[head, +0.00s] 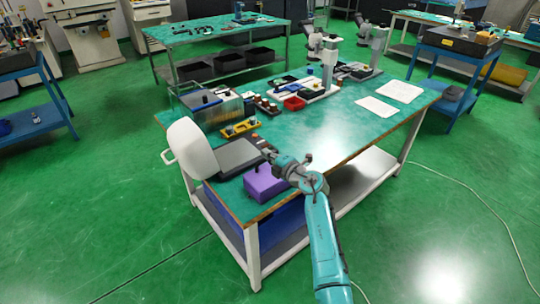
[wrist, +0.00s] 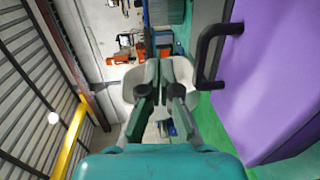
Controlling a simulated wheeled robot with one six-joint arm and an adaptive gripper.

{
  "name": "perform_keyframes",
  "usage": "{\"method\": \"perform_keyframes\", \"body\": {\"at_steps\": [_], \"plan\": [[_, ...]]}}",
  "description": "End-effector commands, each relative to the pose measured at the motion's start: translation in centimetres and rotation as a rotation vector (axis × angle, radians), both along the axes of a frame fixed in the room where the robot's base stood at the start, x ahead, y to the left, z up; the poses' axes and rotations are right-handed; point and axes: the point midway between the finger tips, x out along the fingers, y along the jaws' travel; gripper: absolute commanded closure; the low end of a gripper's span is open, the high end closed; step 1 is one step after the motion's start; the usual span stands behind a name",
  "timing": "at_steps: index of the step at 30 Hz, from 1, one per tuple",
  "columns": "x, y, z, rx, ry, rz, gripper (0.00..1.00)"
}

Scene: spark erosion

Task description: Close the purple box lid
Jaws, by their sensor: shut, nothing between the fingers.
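The purple box (head: 263,184) stands on the near left corner of the green-topped table. My gripper (head: 270,155) is shut and empty, just beyond the box and above the table top. In the wrist view, my gripper's fingers (wrist: 164,88) are together, and the purple box (wrist: 265,75) fills the right side. A black handle (wrist: 208,55) sticks out from the box toward the fingers, with a gap between them. The box top looks flat in the head view, but my wrist partly covers it. I cannot tell whether the lid is fully down.
A dark grey machine with a raised white cover (head: 193,148) stands left of the box. White papers (head: 376,107) lie at the right. The middle right of the table is clear.

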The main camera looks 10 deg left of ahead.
Motion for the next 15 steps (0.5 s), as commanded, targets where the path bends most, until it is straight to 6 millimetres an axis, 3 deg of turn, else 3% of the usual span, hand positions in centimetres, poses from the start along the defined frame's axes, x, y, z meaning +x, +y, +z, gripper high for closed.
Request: {"method": "perform_keyframes", "body": {"at_steps": [15], "plan": [[0.8,1.1,-1.5,-0.066,0.052,0.0,1.0]]}}
